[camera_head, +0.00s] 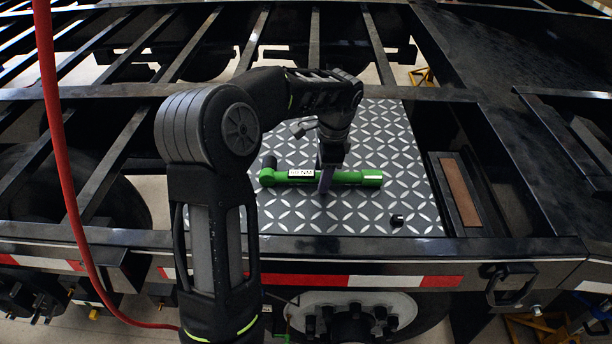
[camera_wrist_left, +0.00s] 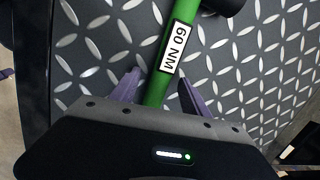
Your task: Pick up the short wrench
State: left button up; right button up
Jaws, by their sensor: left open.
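The short wrench (camera_head: 345,178) is green with a black head at its left end and a white label. It lies across the patterned metal plate (camera_head: 285,215) in the head view. In the left wrist view the wrench (camera_wrist_left: 186,50) shows its label, "60 NM", and runs down between my fingers. My left gripper (camera_head: 325,182) is over the wrench from above, near its middle. Its two purple fingers (camera_wrist_left: 157,88) are apart, one on each side of the green shaft. The gripper body hides the lower part of the wrench in the wrist view. My right gripper is not seen.
A small black piece (camera_head: 397,220) lies on the plate at its front right. Black trailer beams (camera_head: 340,245) frame the plate. A red hose (camera_head: 62,150) hangs at the left. A recessed slot with a brown strip (camera_head: 460,192) is right of the plate.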

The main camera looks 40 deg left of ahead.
pick_arm(q)
jog(key=shift+f, duration=0.15)
jog(key=shift+c, duration=0.3)
grip_shut()
dwell(0.6)
dwell(0.8)
